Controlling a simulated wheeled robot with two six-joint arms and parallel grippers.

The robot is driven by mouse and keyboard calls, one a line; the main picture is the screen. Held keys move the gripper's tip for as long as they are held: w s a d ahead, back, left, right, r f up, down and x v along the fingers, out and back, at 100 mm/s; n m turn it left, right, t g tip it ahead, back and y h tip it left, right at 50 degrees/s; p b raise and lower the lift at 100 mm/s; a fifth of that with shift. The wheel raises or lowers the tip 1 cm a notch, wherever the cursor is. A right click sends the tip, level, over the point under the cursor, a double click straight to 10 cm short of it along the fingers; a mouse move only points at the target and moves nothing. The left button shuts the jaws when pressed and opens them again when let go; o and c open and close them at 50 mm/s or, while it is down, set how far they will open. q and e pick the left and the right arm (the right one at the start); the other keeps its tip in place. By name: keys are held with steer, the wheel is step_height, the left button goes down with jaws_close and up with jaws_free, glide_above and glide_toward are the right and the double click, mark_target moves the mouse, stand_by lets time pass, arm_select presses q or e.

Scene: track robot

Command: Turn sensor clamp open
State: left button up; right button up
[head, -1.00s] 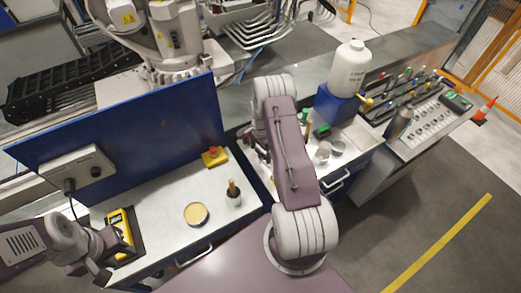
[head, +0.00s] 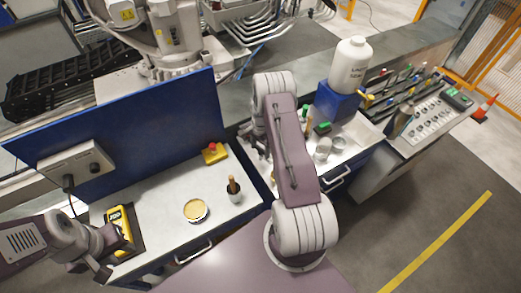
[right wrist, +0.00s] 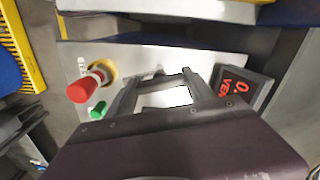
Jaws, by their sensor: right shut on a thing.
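In the right wrist view my right gripper (right wrist: 160,76) reaches in over a pale panel. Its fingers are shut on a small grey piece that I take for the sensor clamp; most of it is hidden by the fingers. In the head view my right arm hides that gripper and the clamp. My left gripper (head: 90,270) is at the lower left of the head view, fingers apart and empty, beside a yellow meter (head: 119,229).
Around the right gripper are a red knob (right wrist: 85,90), a green button (right wrist: 98,109) and a red-digit display (right wrist: 236,88). The left bench holds a round tin (head: 195,211), a brush pot (head: 234,192) and a yellow box (head: 214,153). A white bottle (head: 351,65) stands right.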

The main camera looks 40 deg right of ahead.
steer(key=n+b, duration=0.1)
steer(key=n, duration=0.1)
steer(key=shift+f+n+b, duration=0.1)
steer(key=shift+n+b, duration=0.2)
steer(key=shift+b, duration=0.05)
steer(key=n+b, duration=0.2)
steer(key=n, duration=0.2)
steer(key=shift+n, duration=0.3)
steer(key=n+b, duration=0.1)
steer(key=n, duration=0.2)
steer(key=shift+w, duration=0.1)
steer(key=shift+r+n+b, duration=0.2)
steer(key=shift+n+b, duration=0.35)
steer(key=shift+n, duration=1.55)
steer(key=shift+d, duration=0.1)
steer(key=o, duration=1.4)
